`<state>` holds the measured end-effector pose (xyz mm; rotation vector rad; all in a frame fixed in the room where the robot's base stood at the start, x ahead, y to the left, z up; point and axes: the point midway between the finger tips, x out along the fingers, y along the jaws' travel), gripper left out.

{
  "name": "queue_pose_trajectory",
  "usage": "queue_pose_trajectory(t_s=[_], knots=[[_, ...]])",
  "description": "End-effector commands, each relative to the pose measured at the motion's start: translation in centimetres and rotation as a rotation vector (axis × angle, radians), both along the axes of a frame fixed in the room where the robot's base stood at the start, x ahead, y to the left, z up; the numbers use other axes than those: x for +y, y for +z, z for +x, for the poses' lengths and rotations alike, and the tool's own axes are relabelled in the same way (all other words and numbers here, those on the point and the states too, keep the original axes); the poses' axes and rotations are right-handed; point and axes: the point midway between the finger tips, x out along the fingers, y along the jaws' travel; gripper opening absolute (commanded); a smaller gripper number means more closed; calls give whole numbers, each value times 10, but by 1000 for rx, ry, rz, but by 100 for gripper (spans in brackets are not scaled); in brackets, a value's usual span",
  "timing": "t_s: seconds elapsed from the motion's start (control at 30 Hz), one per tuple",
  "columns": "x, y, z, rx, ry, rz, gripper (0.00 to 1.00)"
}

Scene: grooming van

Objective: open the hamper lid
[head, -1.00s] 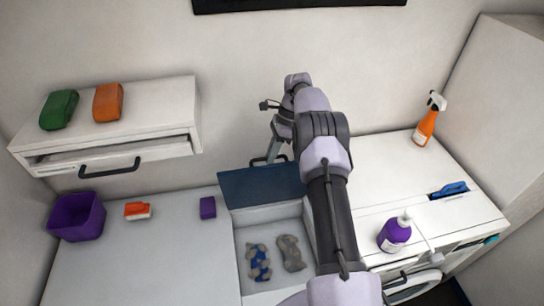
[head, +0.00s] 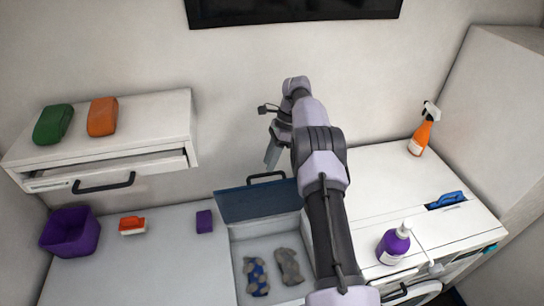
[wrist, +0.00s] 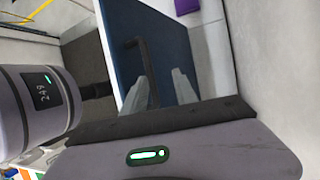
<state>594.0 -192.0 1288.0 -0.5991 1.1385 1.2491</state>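The hamper (head: 233,272) is a white box set in the counter, with its inside in plain view. Its dark blue lid (head: 255,200) is raised and stands tilted at the back of the opening. The black lid handle (head: 267,176) is at the lid's upper edge. My gripper (head: 272,160) is just above and behind the handle in the head view. In the wrist view the fingers (wrist: 164,88) are apart, with nothing held between them. The handle (wrist: 138,44) and blue lid (wrist: 185,50) show beyond them; I cannot tell whether a finger touches the handle.
Two patterned soft items (head: 257,277) (head: 289,266) lie in the hamper. A purple bin (head: 70,232), an orange-red item (head: 132,225) and a purple block (head: 204,222) are left. A purple pump bottle (head: 393,246) and an orange spray bottle (head: 421,135) are right. A slightly open drawer (head: 103,187) is upper left.

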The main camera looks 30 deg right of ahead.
Motion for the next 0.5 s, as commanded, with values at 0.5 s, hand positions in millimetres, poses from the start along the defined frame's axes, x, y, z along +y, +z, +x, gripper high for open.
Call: queue_pose_trajectory(t_s=[0.5], knots=[[-18,42,3,0,0,1,34]])
